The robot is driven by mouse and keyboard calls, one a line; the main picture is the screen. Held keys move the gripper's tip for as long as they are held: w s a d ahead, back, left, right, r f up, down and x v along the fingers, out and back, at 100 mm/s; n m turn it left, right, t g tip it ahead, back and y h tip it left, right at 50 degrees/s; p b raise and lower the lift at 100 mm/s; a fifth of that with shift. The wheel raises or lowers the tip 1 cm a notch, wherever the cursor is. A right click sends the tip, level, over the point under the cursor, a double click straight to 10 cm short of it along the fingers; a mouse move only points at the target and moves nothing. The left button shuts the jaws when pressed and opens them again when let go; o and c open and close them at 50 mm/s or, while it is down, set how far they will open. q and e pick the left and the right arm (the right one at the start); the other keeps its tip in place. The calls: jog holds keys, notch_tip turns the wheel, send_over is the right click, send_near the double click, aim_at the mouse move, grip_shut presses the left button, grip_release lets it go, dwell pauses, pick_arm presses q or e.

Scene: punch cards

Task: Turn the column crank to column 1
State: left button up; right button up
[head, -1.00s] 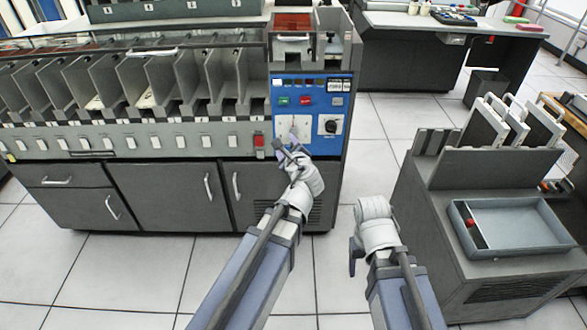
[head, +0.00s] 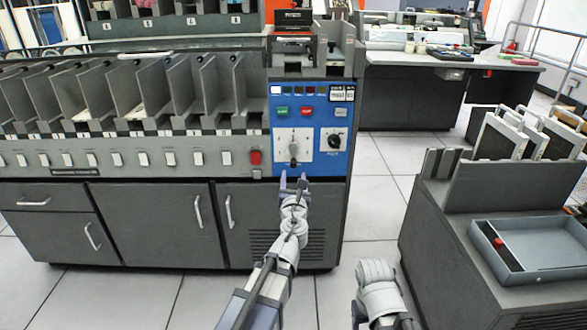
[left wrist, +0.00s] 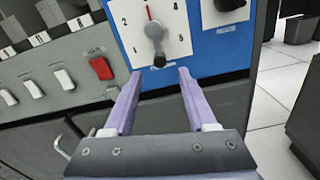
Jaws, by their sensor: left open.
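The column crank (head: 293,150) sits on a square white dial plate on the blue panel of the grey machine. In the left wrist view the crank (left wrist: 155,31) has a grey hub, and its round knob hangs down at the plate's lower edge. A red mark stands above the hub, with small numerals around it. My left gripper (head: 294,181) is open and empty, just below the dial. In the left wrist view its purple fingers (left wrist: 160,74) point at the panel, one on each side below the knob, apart from it. My right gripper (head: 359,309) is low, mostly hidden by its wrist.
A second dial with a black knob (head: 334,141) is to the right of the crank. A red switch (head: 256,157) is to its left; green and red buttons are above. A grey cart (head: 480,225) with a blue-grey tray (head: 535,277) stands at right. The floor between is clear.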

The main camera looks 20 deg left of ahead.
aim_at(293, 166)
pick_arm(q)
jog(key=x, duration=0.7)
jog(key=shift+w+f, duration=0.1)
jog(key=shift+w, duration=0.2)
jog(key=shift+c, duration=0.4)
grip_shut()
